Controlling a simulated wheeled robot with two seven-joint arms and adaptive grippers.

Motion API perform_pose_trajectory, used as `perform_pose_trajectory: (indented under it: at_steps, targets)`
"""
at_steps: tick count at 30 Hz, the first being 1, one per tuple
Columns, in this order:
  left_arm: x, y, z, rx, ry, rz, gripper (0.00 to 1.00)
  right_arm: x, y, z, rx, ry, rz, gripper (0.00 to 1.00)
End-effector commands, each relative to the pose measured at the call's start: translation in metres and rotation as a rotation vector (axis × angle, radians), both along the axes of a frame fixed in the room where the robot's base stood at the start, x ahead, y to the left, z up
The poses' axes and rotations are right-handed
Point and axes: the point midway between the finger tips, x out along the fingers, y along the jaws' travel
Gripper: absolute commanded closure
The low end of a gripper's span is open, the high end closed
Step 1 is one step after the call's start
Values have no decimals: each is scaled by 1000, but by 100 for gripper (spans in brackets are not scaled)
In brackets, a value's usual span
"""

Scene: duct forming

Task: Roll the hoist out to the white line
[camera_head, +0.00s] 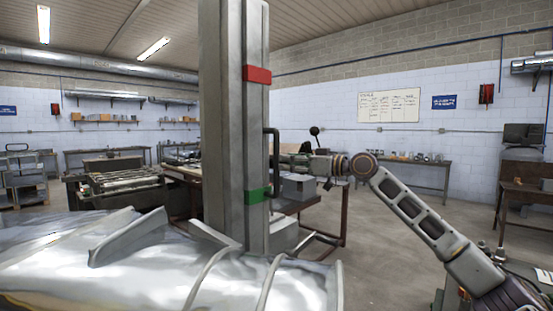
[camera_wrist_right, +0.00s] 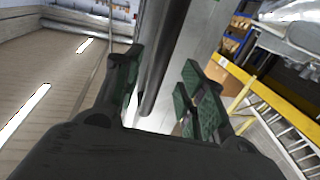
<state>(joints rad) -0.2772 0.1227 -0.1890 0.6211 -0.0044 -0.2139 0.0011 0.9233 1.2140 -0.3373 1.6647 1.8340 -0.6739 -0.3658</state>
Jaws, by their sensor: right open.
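The hoist (camera_head: 228,130) is a tall grey steel column with a red band (camera_head: 257,74) and a green band (camera_head: 257,195). A dark upright handle (camera_head: 276,150) stands out from its right side. My right gripper (camera_head: 287,160) reaches in from the right at the handle's height. In the right wrist view the right gripper (camera_wrist_right: 163,95) is open, and a dark bar (camera_wrist_right: 172,45), the handle, runs between its green-padded fingers. I cannot tell whether either finger touches it. The left gripper is out of view. No white line shows on the floor.
Large shiny sheet metal (camera_head: 150,265) fills the lower left, in front of the column. A workbench with machinery (camera_head: 118,186) stands behind left, and a table (camera_head: 296,205) behind the column. Grey floor (camera_head: 385,230) is open right of the column. A brown desk (camera_head: 527,192) stands far right.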

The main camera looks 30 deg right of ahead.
Motion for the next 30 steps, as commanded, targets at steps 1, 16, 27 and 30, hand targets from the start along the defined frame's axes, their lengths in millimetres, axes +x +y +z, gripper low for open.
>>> perform_pose_trajectory:
  at_steps: [1, 16, 27, 30]
  targets:
    - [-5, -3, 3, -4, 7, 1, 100, 4, 3, 2, 1, 0, 1, 59]
    - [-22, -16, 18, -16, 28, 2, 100, 42, 25, 1, 1, 1, 1, 59]
    - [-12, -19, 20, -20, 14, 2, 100, 47, 28, 0, -1, 1, 0, 59]
    - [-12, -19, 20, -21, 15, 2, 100, 47, 28, 0, -1, 1, 0, 61]
